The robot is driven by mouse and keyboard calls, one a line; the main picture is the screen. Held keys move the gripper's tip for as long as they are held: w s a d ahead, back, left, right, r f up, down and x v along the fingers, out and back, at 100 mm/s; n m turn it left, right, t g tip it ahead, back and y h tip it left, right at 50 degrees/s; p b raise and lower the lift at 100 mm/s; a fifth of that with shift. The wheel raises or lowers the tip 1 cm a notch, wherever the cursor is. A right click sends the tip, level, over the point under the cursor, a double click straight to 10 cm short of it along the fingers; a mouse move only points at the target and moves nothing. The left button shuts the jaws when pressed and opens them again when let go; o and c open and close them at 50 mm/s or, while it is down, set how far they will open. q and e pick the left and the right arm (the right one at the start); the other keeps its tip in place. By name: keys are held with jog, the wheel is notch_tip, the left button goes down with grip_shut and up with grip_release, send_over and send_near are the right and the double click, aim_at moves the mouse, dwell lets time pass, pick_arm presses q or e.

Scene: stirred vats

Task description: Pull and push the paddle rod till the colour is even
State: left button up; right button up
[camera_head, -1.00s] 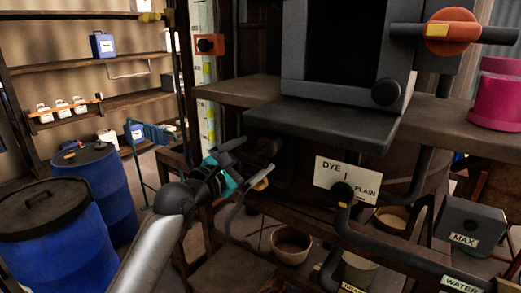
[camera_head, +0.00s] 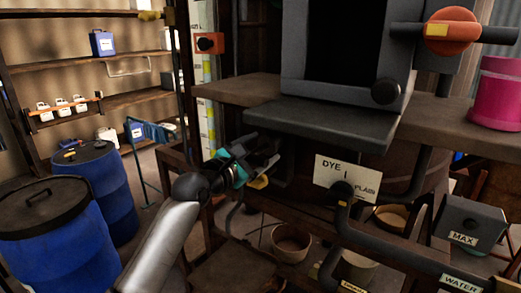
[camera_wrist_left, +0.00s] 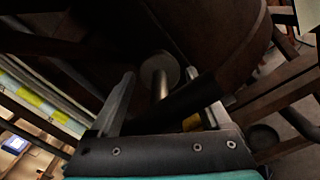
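My left gripper (camera_head: 264,167) is below the dark bench front, left of the DYE/PLAIN sign (camera_head: 346,179). In the left wrist view its fingers (camera_wrist_left: 166,108) stand wide apart. Between them show a short metal rod (camera_wrist_left: 160,88) with a pale round disc behind it, and a dark bar (camera_wrist_left: 188,98) crossing at a slant; this looks like the paddle rod and its handle. I see no finger clearly pressing on it. Behind it is the dark, rounded vat side (camera_wrist_left: 215,35). The liquid and its colour are hidden. My right gripper is out of view.
Dark pipes (camera_head: 405,245) and a MAX box (camera_head: 468,226) lie to the right. An orange valve (camera_head: 452,30) and a pink pot (camera_head: 498,94) are above. Blue drums (camera_head: 62,245) stand at left. A bowl (camera_head: 291,243) sits below the gripper.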

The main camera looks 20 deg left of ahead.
pick_arm(q)
grip_shut()
dwell(0.3)
